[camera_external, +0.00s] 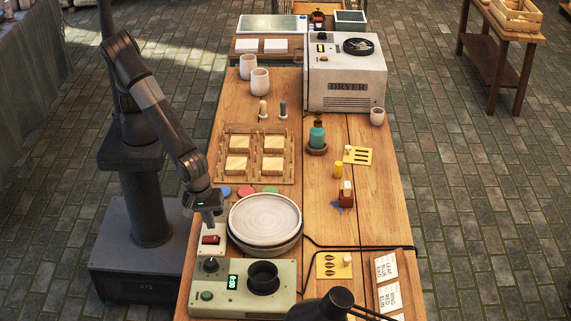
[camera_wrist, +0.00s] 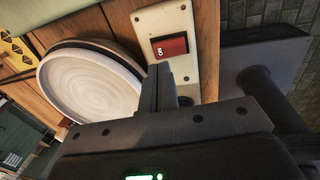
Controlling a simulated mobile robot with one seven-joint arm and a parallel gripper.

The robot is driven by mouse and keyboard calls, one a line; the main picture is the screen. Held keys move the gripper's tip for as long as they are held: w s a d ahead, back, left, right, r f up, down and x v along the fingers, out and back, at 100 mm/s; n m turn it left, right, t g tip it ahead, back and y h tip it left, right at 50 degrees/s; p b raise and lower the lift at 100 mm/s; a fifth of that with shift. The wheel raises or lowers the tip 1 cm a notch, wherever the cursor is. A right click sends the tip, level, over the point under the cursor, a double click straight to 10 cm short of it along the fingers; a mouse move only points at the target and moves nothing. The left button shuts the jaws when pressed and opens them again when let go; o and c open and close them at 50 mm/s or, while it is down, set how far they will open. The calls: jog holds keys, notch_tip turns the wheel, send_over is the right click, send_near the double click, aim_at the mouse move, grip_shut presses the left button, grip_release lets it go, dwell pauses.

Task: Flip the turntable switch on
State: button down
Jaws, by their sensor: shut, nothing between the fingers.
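The turntable switch is a red rocker (camera_external: 211,240) on a cream plate by the table's left edge. In the wrist view the red rocker (camera_wrist: 170,47) shows a white "ON" mark at its left end. My gripper (camera_external: 209,222) is shut and empty, pointing down just above the switch plate. In the wrist view the closed fingers (camera_wrist: 158,75) end just beside the rocker, over the cream plate (camera_wrist: 207,80); I cannot tell whether they touch it. The turntable (camera_external: 265,218) with a pale round plate on it stands right of the switch.
A green control box (camera_external: 243,288) with a dark cup and green display sits in front of the switch. Coloured discs (camera_external: 246,191) lie behind the turntable. A wooden rack (camera_external: 254,155) and a dryer (camera_external: 345,75) stand farther back. A black cable (camera_external: 350,247) crosses the table.

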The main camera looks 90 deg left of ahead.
aim_at(214, 238)
jog(key=shift+w+f, duration=0.15)
jog(key=shift+f, duration=0.85)
jog(key=shift+w+f, duration=0.15)
jog(key=shift+f, duration=0.85)
jog(key=shift+w+f, duration=0.1)
jog(key=shift+f, duration=0.1)
jog(key=shift+s+r, duration=0.15)
jog(key=shift+s, duration=0.7)
jog(key=shift+r, duration=0.15)
notch_tip(214, 238, up, 14)
jog(key=s, duration=0.2)
jog(key=shift+f, duration=0.2)
